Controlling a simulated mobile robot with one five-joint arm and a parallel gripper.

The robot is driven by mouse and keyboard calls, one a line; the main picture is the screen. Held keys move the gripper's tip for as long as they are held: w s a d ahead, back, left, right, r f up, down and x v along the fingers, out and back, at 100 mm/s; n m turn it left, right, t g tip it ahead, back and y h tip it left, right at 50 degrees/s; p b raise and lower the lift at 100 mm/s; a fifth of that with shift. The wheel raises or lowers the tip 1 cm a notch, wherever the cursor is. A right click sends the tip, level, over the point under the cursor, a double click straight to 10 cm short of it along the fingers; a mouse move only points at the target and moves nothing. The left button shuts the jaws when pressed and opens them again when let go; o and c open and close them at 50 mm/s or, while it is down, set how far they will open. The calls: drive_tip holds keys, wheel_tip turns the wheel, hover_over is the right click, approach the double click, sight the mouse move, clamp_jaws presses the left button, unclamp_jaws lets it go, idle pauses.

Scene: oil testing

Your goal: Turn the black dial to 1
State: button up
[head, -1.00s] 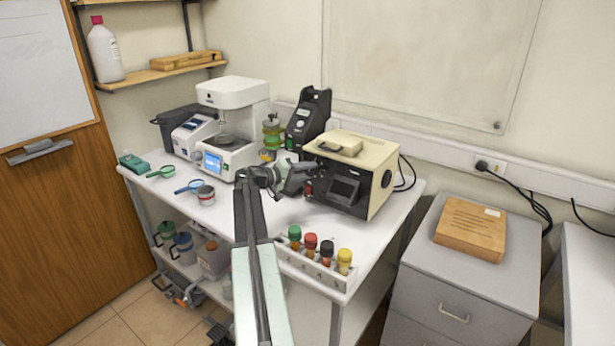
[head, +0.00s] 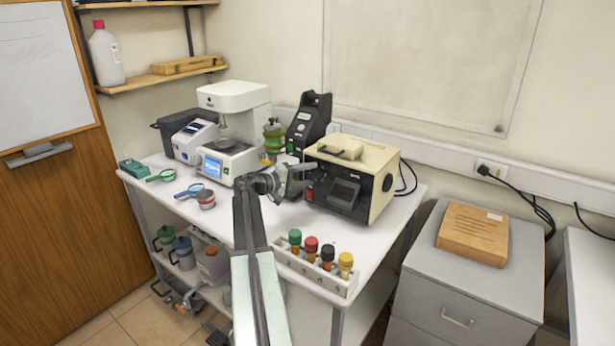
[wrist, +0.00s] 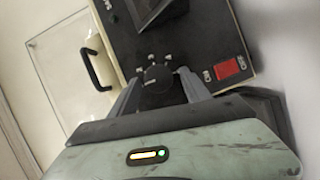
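The black dial (wrist: 157,78) is round and sits on the dark front panel of the cream-and-black tester (head: 379,190). Small white marks surround it in the wrist view, but I cannot read the numbers or the dial's setting. My gripper (wrist: 158,88) is open, its two grey fingers apart with the dial between them in the picture. I cannot tell whether either finger touches it. In the head view my gripper (head: 304,178) is at the left of the tester's front, and I cannot make out the dial there.
A red switch (wrist: 228,68) is on the same panel, right of the dial. A rack (head: 325,281) of sample bottles with coloured caps stands at the bench's front edge. A black instrument (head: 307,122) stands behind my gripper. The cabinet (head: 470,280) is to the right.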

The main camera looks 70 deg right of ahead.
drive_tip(key=v, duration=0.7)
drive_tip(key=shift+w+a+p, duration=0.25)
drive_tip(key=shift+a+p, duration=0.15)
